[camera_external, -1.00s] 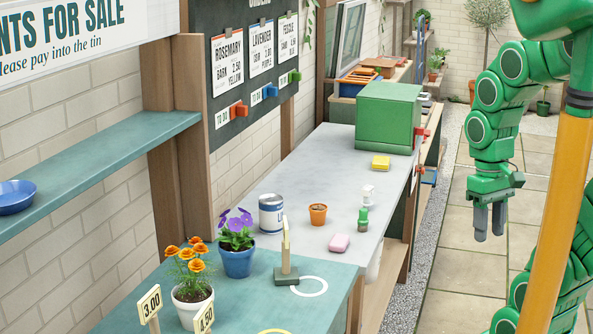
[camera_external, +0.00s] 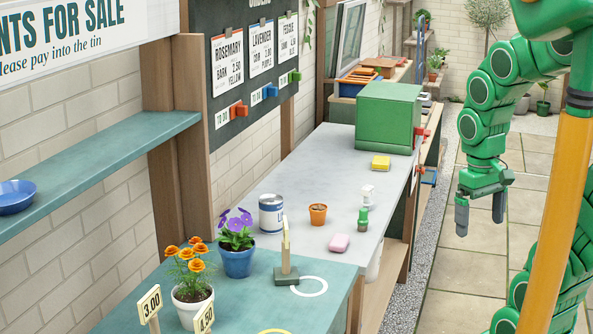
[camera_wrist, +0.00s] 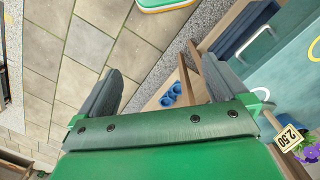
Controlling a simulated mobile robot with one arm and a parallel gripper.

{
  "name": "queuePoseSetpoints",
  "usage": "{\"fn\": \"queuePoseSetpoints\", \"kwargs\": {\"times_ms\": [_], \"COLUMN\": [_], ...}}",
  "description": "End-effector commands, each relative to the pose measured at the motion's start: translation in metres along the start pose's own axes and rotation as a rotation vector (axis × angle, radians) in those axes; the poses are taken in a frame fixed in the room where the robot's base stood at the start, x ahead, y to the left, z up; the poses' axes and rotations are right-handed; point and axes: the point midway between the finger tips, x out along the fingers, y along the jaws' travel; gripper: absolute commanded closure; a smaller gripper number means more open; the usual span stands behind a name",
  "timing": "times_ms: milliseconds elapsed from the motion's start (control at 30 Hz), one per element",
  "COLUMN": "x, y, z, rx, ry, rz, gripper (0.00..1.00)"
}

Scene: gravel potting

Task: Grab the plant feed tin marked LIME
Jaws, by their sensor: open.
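A white and blue tin (camera_external: 271,213) stands upright on the grey bench top, behind the purple-flowered pot. Its lettering is too small to read, so I cannot tell if it is the one marked LIME. My gripper (camera_external: 480,212) hangs over the paved path, to the right of the bench and well away from the tin. It is open and empty. In the wrist view my gripper (camera_wrist: 160,90) shows its two dark fingers spread apart; I do not make out the tin there.
A green box (camera_external: 388,117) stands at the bench's far end. The paved path (camera_external: 455,275) is clear.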

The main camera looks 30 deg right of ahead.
Motion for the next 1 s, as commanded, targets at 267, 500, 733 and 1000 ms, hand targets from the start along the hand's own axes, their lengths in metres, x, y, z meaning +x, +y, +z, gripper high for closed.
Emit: {"fn": "queuePoseSetpoints", "kwargs": {"times_ms": [267, 500, 733, 1000], "x": [0.000, 0.001, 0.002, 0.009], "y": [0.025, 0.040, 0.047, 0.044], "z": [-0.098, -0.181, -0.259, -0.346], "rx": [0.008, -0.009, -0.045, -0.108], "ry": [0.157, 0.299, 0.436, 0.592], "rz": [0.084, 0.139, 0.173, 0.183], "gripper": [0.00, 0.00, 0.00, 0.00]}}
